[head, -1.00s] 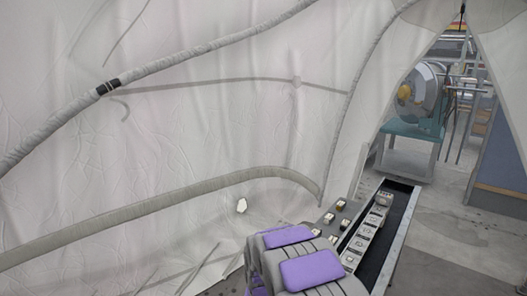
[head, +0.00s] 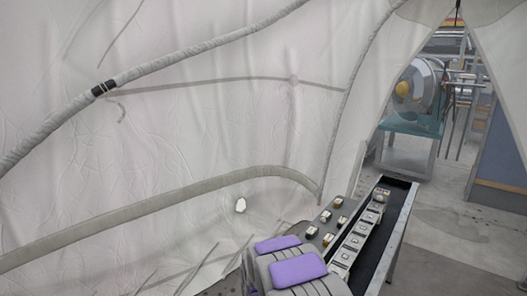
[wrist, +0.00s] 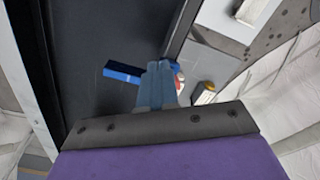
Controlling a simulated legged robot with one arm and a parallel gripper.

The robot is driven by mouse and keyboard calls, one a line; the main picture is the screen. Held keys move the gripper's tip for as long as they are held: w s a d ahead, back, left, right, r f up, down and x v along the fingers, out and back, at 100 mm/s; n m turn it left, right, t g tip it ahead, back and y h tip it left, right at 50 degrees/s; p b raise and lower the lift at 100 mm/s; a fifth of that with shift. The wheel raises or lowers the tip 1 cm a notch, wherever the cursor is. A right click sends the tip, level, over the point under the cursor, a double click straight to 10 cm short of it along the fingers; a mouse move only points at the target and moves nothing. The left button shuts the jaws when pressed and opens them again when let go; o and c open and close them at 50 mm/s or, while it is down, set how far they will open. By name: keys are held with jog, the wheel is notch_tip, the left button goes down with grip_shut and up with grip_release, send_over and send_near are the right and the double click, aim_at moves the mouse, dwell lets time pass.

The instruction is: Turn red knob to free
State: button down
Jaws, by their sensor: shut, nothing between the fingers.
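In the wrist view my gripper (wrist: 157,85) is shut and empty, its blue-grey fingers pointing toward the edge of a dark surface. A small red and white piece (wrist: 179,76) shows just right of the fingertips, partly hidden by them. It may be the red knob, but I cannot tell whether the fingers touch it. A white and yellow knob (wrist: 203,93) stands to its right on the grey panel. In the head view the control panel (head: 322,222) carries several small knobs, and no red one can be made out. My gripper does not show there.
A long dark trough (head: 379,236) with a row of pale labelled blocks runs beside the panel. White tent fabric (head: 180,130) with padded poles closes the left. Through the opening stands a round metal machine (head: 418,85) on a teal stand. Floor on the right is clear.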

jog(key=shift+a+f, duration=0.15)
jog(key=shift+a, duration=1.3)
jog(key=shift+w+d, duration=0.3)
jog(key=shift+w, duration=0.15)
jog(key=shift+w+d, duration=0.1)
jog(key=shift+d, duration=0.75)
jog(key=shift+a, duration=0.45)
jog(key=shift+s+a+p, duration=0.1)
jog(key=shift+s+p, duration=0.2)
jog(key=shift+s, duration=0.1)
jog(key=shift+d+r, duration=0.3)
jog(key=shift+r, duration=0.2)
jog(key=s+d+r, duration=0.5)
jog(key=s+r, duration=0.3)
jog(key=r, duration=0.1)
jog(key=s+d+r, duration=0.5)
jog(key=s+r, duration=0.3)
jog(key=r, duration=0.2)
jog(key=s+d+r+g, duration=0.1)
jog(key=s+d, duration=0.1)
jog(key=s, duration=0.8)
jog(key=s+d+r+n+b, duration=0.1)
jog(key=s+d, duration=0.2)
jog(key=s, duration=0.8)
jog(key=shift+r+n+g, duration=0.3)
jog(key=shift+r+g, duration=0.05)
jog(key=shift+g, duration=0.05)
